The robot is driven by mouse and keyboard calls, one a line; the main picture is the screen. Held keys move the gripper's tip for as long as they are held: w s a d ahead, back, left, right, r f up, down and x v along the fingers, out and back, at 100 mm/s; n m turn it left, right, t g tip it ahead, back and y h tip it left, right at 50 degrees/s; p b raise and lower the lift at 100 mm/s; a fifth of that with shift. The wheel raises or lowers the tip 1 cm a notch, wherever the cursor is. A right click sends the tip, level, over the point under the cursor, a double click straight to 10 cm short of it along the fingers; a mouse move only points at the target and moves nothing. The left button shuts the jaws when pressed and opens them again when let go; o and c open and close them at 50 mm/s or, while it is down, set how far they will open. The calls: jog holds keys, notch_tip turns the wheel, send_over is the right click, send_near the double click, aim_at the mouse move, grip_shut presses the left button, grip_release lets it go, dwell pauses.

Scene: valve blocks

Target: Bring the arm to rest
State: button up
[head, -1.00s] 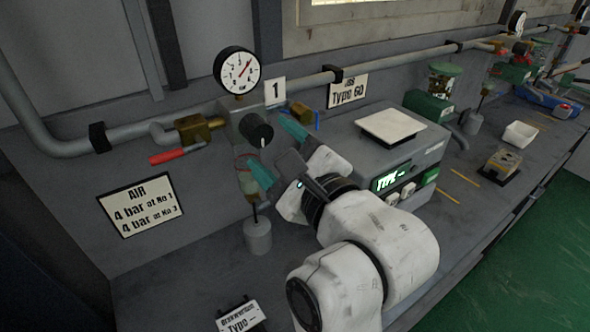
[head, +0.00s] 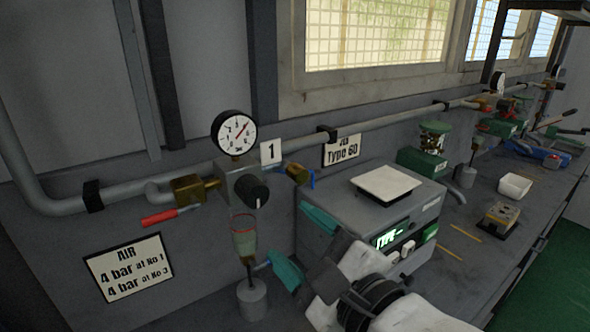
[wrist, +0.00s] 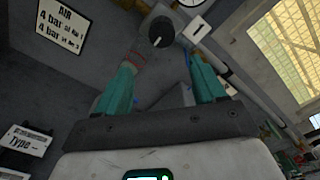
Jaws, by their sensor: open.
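My gripper (head: 300,241) has teal fingers spread apart and empty, in front of the wall piping at the left part of the bench. In the wrist view its two fingers (wrist: 163,92) stand apart with nothing between them. The valve block (head: 238,183) with its black knob (head: 257,189) is on the pipe beyond the gripper, apart from it. The knob also shows in the wrist view (wrist: 160,31), beyond the fingers. My white arm reaches in from the lower right of the head view.
A grey box (head: 358,229) with a white pan and lit display stands right of the gripper. A pressure gauge (head: 233,132) and red-handled valve (head: 160,217) are on the pipe. A grey cylinder (head: 252,299) stands close by the lower finger.

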jog(key=s+d+f+n+g+h, duration=0.3)
jog(key=d+f+n+h, duration=0.15)
jog(key=d+f, duration=0.6)
jog(key=s+d+f+n+g+h, duration=0.25)
jog(key=d+f+n, duration=0.35)
jog(key=f, duration=0.8)
jog(key=s+d+f+n+g+h, duration=0.1)
jog(key=s+d+f+n+g, duration=0.3)
jog(key=s+f, duration=0.3)
jog(key=s+d+f+n+g+h, duration=0.1)
jog(key=s+d+f+n+g, duration=0.3)
jog(key=s, duration=0.9)
notch_tip(320, 180, down, 4)
jog(key=shift+s+d+f+n+h, duration=0.25)
jog(key=shift+s+d+n+h, duration=0.15)
jog(key=shift+d, duration=0.6)
